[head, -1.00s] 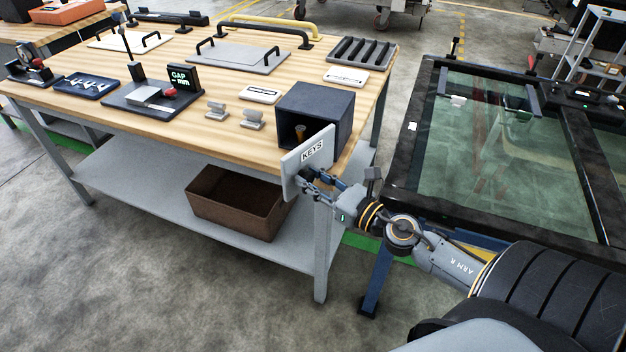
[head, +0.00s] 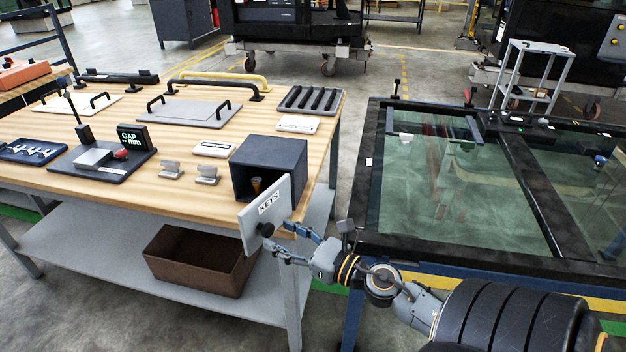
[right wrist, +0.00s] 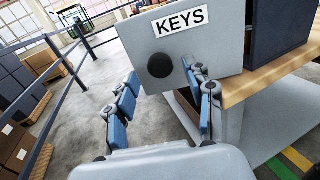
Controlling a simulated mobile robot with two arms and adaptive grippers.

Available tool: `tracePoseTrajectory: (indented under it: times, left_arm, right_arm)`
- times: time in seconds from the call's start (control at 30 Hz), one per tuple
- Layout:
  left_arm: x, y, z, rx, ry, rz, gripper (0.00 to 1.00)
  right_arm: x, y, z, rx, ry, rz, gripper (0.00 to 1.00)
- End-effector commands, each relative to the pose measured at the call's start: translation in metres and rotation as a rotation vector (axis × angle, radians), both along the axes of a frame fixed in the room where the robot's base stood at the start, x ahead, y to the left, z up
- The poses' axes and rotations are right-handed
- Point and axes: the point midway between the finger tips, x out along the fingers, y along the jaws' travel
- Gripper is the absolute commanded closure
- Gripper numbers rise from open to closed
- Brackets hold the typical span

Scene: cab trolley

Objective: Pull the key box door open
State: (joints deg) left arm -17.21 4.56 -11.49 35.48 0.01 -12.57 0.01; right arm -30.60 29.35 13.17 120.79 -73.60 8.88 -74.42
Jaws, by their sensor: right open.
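The key box (head: 282,160) is a dark blue box near the right front corner of the wooden workbench. Its light grey door (head: 277,221) stands swung well open toward me, past the bench's front edge. The door bears a KEYS label and a round black knob (head: 266,229); the knob also shows in the right wrist view (right wrist: 160,65). My right gripper (head: 279,238) is open in front of the door. In the right wrist view its fingers (right wrist: 159,76) are spread on either side of the knob, apart from it. An orange-brown item (head: 257,184) shows inside the box. My left gripper is out of view.
The workbench (head: 222,131) also holds small grey blocks (head: 206,174), a gauge stand (head: 132,138) and a slotted dark tray (head: 311,99). A brown bin (head: 200,262) sits on the lower shelf. A black-framed glass table (head: 365,200) stands close on the right.

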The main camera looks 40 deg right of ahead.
Motion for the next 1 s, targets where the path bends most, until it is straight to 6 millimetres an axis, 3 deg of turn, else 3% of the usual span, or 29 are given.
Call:
tracePoseTrajectory:
  times: [0.2,0.4,0.83,0.93,1.0]
  left_arm:
    - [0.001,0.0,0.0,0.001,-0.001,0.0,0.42]
    - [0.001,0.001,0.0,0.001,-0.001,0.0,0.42]
    - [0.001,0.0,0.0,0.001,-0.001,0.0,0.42]
    - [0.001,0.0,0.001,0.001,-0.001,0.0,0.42]
    - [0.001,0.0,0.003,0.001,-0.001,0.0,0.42]
  right_arm:
    - [-0.046,-0.011,-0.001,0.004,0.003,-0.007,0.47]
    - [-0.076,-0.018,-0.001,0.003,0.002,-0.003,0.47]
    - [-0.086,-0.02,0.0,-0.001,0.0,0.0,0.47]
    - [-0.085,-0.022,-0.004,0.023,0.007,-0.007,0.67]
    - [-0.083,-0.028,-0.016,0.104,0.035,-0.032,0.82]
